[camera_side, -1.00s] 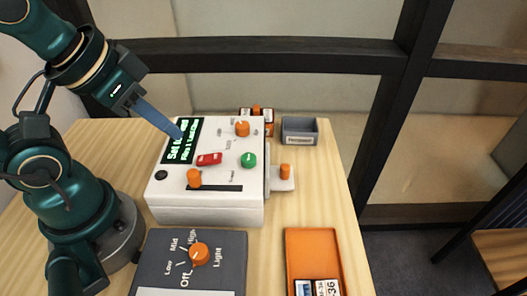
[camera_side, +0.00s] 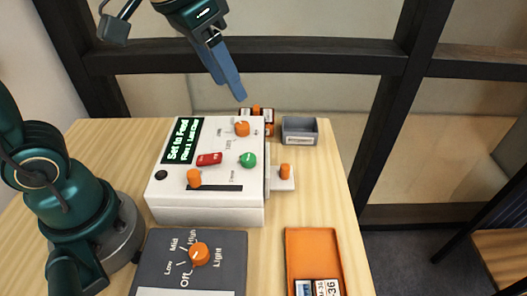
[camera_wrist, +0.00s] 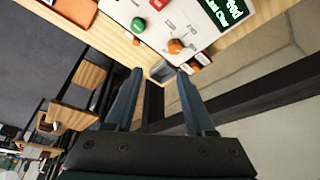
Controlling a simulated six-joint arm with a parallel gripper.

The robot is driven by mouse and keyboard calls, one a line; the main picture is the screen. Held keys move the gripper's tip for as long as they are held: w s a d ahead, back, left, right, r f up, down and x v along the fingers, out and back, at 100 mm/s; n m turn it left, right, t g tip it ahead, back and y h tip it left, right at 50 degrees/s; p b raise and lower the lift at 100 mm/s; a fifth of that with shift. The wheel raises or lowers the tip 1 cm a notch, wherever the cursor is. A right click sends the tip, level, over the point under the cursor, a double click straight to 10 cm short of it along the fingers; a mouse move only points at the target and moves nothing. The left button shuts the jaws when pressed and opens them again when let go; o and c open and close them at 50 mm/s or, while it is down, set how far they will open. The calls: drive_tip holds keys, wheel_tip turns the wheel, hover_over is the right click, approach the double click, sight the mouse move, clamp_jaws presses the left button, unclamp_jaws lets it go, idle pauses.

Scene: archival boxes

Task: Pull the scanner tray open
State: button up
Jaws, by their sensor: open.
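The scanner (camera_side: 210,210) is a white box on the wooden table in the side view. A small white tray (camera_side: 283,184) with an orange knob (camera_side: 285,171) sticks out of its right side. My gripper (camera_side: 240,98) is open and empty, in the air above the scanner's back edge, up and left of the tray knob. In the wrist view, my gripper's two fingers (camera_wrist: 158,72) are spread apart, and the scanner (camera_wrist: 160,14) shows at the top.
A grey open bin (camera_side: 300,131) and small orange-and-white items (camera_side: 267,120) stand behind the scanner. An orange tray (camera_side: 312,250) with labelled items lies at the front right. A dark panel with an orange dial (camera_side: 199,253) is in front. Table to the tray's right is clear.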

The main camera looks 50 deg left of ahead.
drive_tip(key=w+d+f+m+g, duration=0.1)
drive_tip(key=w+d+f+g, duration=0.1)
drive_tip(key=w+d+f, duration=0.3)
drive_tip(key=m+g, duration=0.1)
drive_tip(key=g, duration=0.1)
hover_over(285, 166)
wheel_tip(285, 166, down, 8)
drive_tip(key=shift+d+r, duration=0.1)
drive_tip(key=shift+f, duration=2.55)
clamp_jaws()
drive_tip(key=shift+r, duration=0.1)
